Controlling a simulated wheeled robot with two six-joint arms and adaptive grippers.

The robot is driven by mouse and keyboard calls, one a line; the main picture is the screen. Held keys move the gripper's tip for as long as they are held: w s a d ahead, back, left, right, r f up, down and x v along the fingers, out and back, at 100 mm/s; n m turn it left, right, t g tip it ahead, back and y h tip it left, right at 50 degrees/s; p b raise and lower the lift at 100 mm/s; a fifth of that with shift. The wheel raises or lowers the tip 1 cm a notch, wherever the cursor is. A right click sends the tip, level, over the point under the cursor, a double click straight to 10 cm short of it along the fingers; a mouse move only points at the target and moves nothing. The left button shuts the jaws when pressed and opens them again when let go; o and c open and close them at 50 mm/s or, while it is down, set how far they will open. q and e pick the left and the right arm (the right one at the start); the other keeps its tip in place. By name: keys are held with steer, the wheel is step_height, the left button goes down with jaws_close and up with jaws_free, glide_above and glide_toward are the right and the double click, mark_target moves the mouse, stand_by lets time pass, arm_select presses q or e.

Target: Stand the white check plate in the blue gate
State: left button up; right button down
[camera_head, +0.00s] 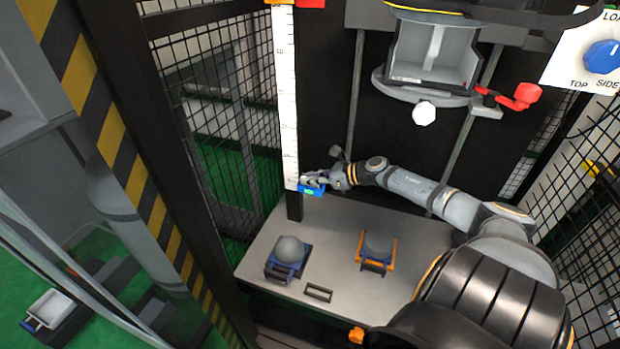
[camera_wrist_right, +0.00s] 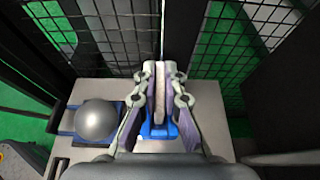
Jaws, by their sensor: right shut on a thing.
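The white check plate (camera_wrist_right: 160,88) shows edge-on as a thin pale strip between the fingers of my right gripper (camera_wrist_right: 160,72) in the right wrist view. The fingers are shut on it. The blue gate (camera_head: 313,190) is a small blue block with a green patch, by the lower end of the white scale. It also shows below the plate in the right wrist view (camera_wrist_right: 158,131). My right gripper (camera_head: 314,178) is right above the gate in the head view. I cannot tell whether the plate touches the gate. My left gripper is not in view.
A grey table (camera_head: 330,226) carries a grey ball (camera_head: 290,248) in a blue holder and another (camera_head: 379,243) in an orange holder. A white scale (camera_head: 287,110) stands at the table's far side. A white-grey box (camera_head: 408,55) hangs above. Mesh fences (camera_head: 225,100) flank the table.

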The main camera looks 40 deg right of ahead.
steer(key=c, duration=1.4)
jaws_free()
